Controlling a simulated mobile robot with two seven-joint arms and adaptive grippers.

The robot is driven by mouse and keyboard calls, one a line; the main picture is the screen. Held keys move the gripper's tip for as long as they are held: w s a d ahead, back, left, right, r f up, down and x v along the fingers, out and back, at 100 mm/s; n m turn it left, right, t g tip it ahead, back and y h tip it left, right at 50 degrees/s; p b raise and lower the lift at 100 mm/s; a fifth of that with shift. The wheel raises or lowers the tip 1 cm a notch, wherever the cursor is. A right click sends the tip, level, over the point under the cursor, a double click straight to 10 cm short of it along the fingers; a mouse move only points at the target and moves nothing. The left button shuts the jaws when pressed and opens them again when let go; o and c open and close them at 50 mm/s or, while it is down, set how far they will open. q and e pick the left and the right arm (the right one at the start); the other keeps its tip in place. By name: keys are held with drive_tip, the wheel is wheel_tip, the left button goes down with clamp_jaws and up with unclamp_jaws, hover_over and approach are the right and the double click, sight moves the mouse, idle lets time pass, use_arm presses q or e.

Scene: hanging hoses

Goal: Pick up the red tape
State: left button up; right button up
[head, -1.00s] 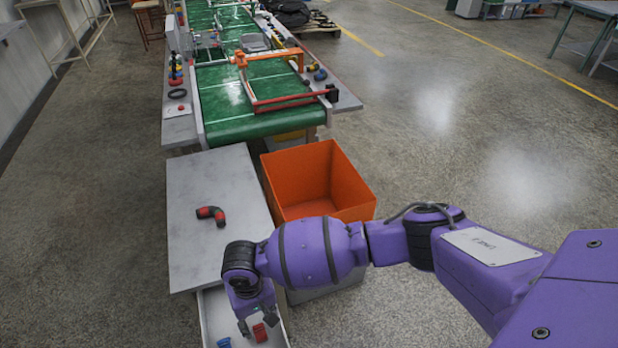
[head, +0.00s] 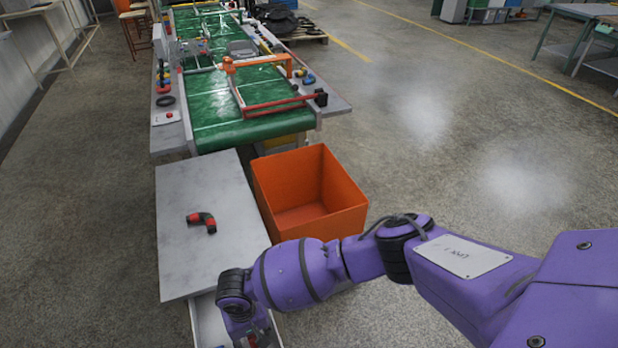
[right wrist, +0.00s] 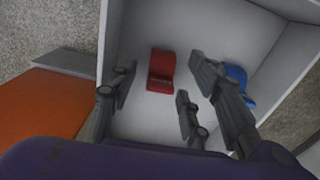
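The red tape (right wrist: 161,70) lies in a white drawer or tray (right wrist: 215,25) below the grey table, seen in the right wrist view. A blue item (right wrist: 237,82), likely another tape, lies in the same tray by its right wall, partly behind a finger. My right gripper (right wrist: 163,77) is open above the tray, its fingers spread on both sides of the red tape, with no clear contact. In the head view, my right gripper is low at the bottom edge and largely hides the tray (head: 207,322). My left gripper is not in view.
An orange bin (head: 310,190) stands right of the grey table (head: 190,260), close to my right arm. A black and red hose fitting (head: 202,221) lies on the table. A green conveyor (head: 245,125) with an orange-red frame stands behind. Open floor lies on both sides.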

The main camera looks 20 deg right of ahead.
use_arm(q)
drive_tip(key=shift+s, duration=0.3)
use_arm(e)
drive_tip(key=shift+w+r, duration=0.1)
drive_tip(key=c, duration=0.8)
